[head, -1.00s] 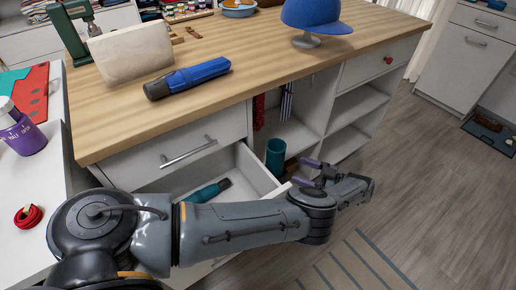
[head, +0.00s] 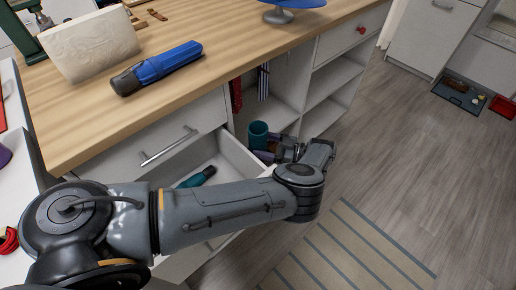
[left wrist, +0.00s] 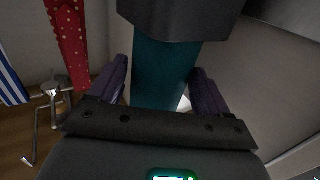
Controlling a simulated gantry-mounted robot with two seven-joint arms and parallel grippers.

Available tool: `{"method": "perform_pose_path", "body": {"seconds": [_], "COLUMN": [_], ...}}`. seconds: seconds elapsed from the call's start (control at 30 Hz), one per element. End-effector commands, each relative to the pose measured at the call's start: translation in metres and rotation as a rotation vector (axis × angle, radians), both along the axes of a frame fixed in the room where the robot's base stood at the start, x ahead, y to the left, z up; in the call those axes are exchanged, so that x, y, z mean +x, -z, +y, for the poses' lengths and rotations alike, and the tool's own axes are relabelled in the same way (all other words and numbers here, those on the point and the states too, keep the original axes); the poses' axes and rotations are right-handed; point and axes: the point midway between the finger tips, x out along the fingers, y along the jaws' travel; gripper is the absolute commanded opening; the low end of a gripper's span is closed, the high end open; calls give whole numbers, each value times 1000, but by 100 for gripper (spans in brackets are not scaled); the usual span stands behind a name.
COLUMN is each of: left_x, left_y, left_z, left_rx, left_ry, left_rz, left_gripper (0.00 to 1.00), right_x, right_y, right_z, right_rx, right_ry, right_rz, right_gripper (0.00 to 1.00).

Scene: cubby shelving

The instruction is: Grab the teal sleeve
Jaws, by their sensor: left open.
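A teal sleeve (head: 258,135), an upright open-topped cylinder, stands in the cubby under the counter. In the left wrist view the teal surface (left wrist: 163,75) fills the gap between my fingers, with a wider dark grey part above it. My left gripper (head: 271,147) is open at the sleeve, its purple fingers one on each side; they also show in the left wrist view (left wrist: 160,72). I cannot tell whether either finger touches. The sleeve's lower part is hidden by the gripper in the head view. My right gripper is out of view.
An open drawer (head: 232,160) beside the cubby holds another teal item (head: 197,177) with a dark end. A red dotted tie (left wrist: 68,40) and a striped tie (left wrist: 12,82) hang left of the sleeve. A blue cylindrical item (head: 160,66) lies on the counter. Lower shelves at right look empty.

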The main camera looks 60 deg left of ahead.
Motion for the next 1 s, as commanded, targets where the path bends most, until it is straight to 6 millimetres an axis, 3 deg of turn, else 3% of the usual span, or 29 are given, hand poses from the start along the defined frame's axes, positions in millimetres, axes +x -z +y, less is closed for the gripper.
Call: {"method": "perform_pose_path", "body": {"seconds": [0.3,0.63,0.87,1.0], "left_x": [-26,-29,-29,-29], "left_y": [-2,-2,-2,-2], "left_z": [25,28,28,28], "left_rx": [1,0,0,0], "left_ry": [-1,-1,-1,-1], "left_rz": [1,0,0,0], "left_gripper": [78,78,42,40], "right_x": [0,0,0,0], "right_y": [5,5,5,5], "right_z": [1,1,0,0], "right_rx": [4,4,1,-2], "right_ry": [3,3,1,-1], "right_rz": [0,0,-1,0], "right_gripper": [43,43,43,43]}}
